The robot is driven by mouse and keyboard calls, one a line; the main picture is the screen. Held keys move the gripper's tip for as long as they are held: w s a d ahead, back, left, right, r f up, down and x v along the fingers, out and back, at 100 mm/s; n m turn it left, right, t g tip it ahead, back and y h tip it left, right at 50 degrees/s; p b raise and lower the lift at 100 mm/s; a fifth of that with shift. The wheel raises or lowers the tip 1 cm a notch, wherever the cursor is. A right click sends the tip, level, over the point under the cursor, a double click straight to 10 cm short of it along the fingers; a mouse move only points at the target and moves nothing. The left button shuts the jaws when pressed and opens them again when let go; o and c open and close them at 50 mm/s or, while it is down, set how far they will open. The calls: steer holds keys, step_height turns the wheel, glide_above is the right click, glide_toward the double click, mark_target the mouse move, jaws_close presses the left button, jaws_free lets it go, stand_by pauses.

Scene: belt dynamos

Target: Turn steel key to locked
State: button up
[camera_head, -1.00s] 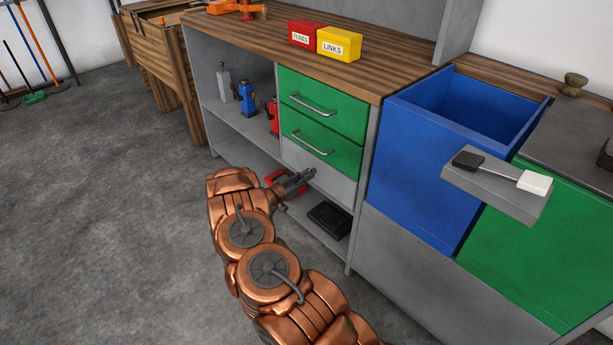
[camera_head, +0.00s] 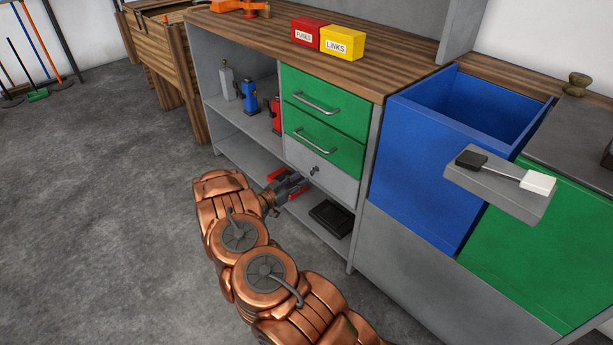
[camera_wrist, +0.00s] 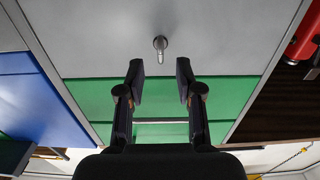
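The steel key (camera_head: 314,169) sticks out of the grey bottom drawer front (camera_head: 330,181), below two green drawers. In the wrist view the key (camera_wrist: 160,46) is a small grey knob-like shape, its long side running up and down the picture. My gripper (camera_head: 295,184) is in front of the cabinet, a little lower and to the left of the key in the head view. In the wrist view my gripper (camera_wrist: 160,78) has its fingers apart with nothing between them. The key is beyond the fingertips, roughly centred on the gap. No locked marking is readable.
Green drawers (camera_head: 325,103) with bar handles are above the key. Open shelves at left hold blue (camera_head: 248,97) and red (camera_head: 275,112) items; a black box (camera_head: 331,218) lies low. A blue open bin (camera_head: 415,155) stands to the right.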

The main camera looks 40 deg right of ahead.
steer(key=a, duration=0.7)
steer(key=shift+w+a, duration=0.1)
